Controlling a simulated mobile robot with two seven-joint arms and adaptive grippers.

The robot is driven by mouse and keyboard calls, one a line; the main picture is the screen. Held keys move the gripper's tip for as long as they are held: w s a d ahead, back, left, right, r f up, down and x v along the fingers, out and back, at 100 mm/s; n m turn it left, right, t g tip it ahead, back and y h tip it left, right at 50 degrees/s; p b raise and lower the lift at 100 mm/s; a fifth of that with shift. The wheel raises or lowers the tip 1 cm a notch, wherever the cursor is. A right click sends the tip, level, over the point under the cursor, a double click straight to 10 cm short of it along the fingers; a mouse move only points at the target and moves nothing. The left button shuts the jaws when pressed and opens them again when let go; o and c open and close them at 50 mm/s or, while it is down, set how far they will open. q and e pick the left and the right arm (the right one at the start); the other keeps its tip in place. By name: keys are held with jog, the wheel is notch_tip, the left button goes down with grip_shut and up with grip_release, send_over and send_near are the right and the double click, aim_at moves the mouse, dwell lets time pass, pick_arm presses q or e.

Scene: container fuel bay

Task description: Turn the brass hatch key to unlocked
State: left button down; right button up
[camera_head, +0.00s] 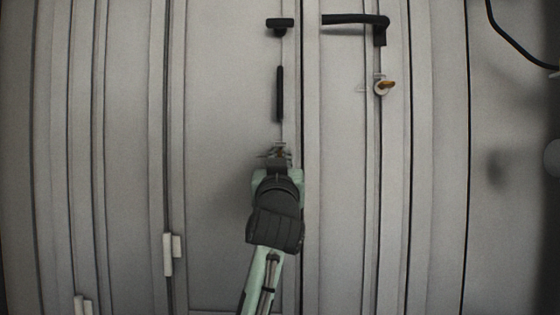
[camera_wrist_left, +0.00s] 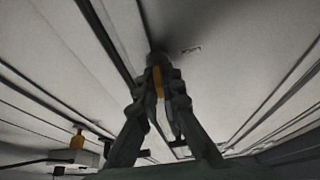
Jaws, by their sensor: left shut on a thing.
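A brass key (camera_wrist_left: 158,82) sits between the fingers of my left gripper (camera_wrist_left: 160,92) in the left wrist view, against the pale panel. In the head view my left gripper (camera_head: 278,158) is shut on it at the panel, below a vertical black bar. Only a small brass part of the key (camera_head: 281,149) shows there, and its turn angle is hard to tell. A second brass key (camera_head: 388,85) sticks out of a round lock on the right, apart from the gripper. My right gripper is not in view.
A black lever handle (camera_head: 352,19) is above the second key. A black T-shaped handle (camera_head: 280,23) and the vertical black bar (camera_head: 280,93) are above my left gripper. White hinges (camera_head: 172,254) are at lower left. A black cable (camera_head: 512,38) hangs at upper right.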

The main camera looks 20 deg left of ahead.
pick_arm(q)
jog(key=shift+r, duration=0.1)
dwell(0.3)
jog(key=c, duration=1.7)
grip_release()
jog(key=shift+s, duration=0.1)
jog(key=v, duration=1.2)
